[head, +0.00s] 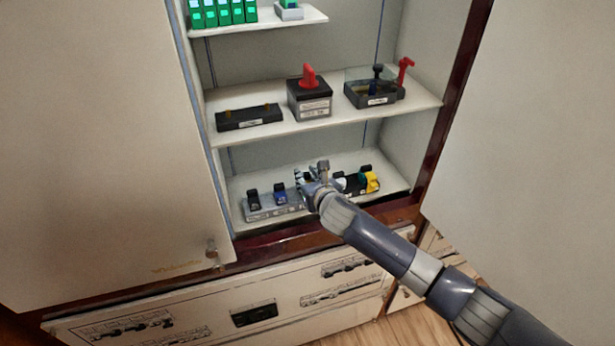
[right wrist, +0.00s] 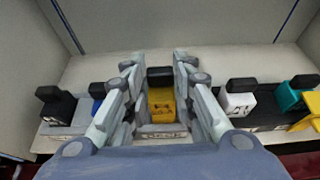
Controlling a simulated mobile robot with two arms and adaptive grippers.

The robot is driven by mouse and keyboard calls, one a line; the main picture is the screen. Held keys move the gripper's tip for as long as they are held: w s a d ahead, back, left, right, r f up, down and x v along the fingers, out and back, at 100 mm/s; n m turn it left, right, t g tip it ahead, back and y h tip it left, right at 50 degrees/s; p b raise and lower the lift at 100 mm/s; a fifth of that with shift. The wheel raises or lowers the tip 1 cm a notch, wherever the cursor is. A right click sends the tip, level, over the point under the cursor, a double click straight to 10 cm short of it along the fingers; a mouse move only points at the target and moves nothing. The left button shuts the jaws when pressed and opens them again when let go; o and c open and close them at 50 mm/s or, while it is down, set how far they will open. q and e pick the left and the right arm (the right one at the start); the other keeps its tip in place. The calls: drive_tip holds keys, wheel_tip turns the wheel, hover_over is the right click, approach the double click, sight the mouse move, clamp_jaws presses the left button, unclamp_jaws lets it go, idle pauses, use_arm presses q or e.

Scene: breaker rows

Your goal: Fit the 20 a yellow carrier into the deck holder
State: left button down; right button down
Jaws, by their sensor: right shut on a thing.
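The yellow carrier (right wrist: 162,104) with a black top stands between the fingers of my right gripper (right wrist: 160,80) in the right wrist view. The gripper is shut on it. In the head view my right gripper (head: 318,176) is over the lowest cabinet shelf and hides this carrier. The grey deck holder (head: 277,213) lies on that shelf, with a black carrier (head: 253,198) and a blue carrier (head: 280,194) in it. A labelled edge (right wrist: 165,134) shows just below the yellow carrier. I cannot tell whether the carrier is fully seated. My left gripper is not in view.
Right of the gripper stand a white carrier (right wrist: 238,101), a teal one (right wrist: 288,97) and another yellow piece (right wrist: 307,124). The middle shelf (head: 270,133) above bears a black box with a red knob (head: 309,98). Cabinet doors stand open on both sides.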

drive_tip(key=shift+f+b, duration=0.55)
drive_tip(key=shift+f, duration=0.45)
drive_tip(key=c, duration=1.2)
unclamp_jaws()
drive_tip(key=shift+c, duration=0.2)
drive_tip(key=v, duration=1.2)
